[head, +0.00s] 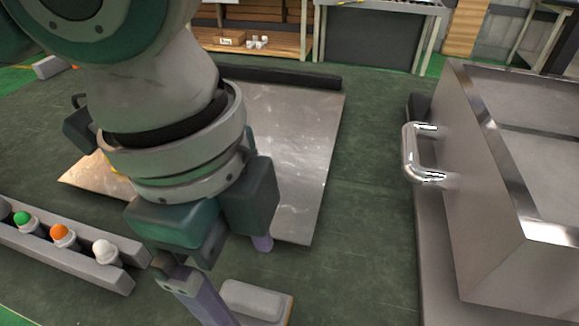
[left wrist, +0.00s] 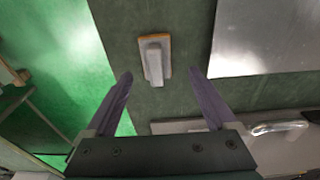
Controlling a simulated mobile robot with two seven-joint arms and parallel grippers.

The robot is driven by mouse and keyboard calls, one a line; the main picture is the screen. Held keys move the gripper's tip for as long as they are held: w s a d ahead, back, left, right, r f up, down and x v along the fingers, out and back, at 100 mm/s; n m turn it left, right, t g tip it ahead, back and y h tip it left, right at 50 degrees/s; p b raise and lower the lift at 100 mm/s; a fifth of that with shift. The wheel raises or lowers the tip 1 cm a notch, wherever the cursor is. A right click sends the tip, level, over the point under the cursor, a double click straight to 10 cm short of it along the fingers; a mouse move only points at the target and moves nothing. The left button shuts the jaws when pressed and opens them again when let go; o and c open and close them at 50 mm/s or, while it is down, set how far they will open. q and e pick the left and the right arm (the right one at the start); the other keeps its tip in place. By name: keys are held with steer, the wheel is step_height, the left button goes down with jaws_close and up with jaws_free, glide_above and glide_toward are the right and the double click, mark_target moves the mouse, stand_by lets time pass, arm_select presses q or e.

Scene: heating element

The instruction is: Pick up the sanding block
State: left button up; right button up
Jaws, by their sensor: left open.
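The sanding block (head: 257,300) is a grey block with a tan wooden edge, lying on the green work surface at the bottom centre of the head view. In the left wrist view the sanding block (left wrist: 154,60) lies just beyond the fingertips, roughly centred between them. My left gripper (head: 238,279) is open and empty above the surface, its purple fingers pointing down beside the block in the head view. It also shows in the left wrist view (left wrist: 160,74), with a wide gap between the fingers. My right gripper is in neither view.
A shiny metal sheet (head: 300,150) lies behind my left arm. A steel box with a handle (head: 423,177) stands at the right. A grey rack (head: 75,258) with green, orange and white knobs lies at the left. The green surface between sheet and box is clear.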

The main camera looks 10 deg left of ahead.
mark_target(247, 295)
arm_select(q)
steer(key=f, duration=0.5)
steer(key=shift+s+d+b, duration=0.15)
steer(key=shift+s+b, duration=0.15)
steer(key=shift+b, duration=0.1)
steer(key=shift+r, duration=0.1)
jaws_close()
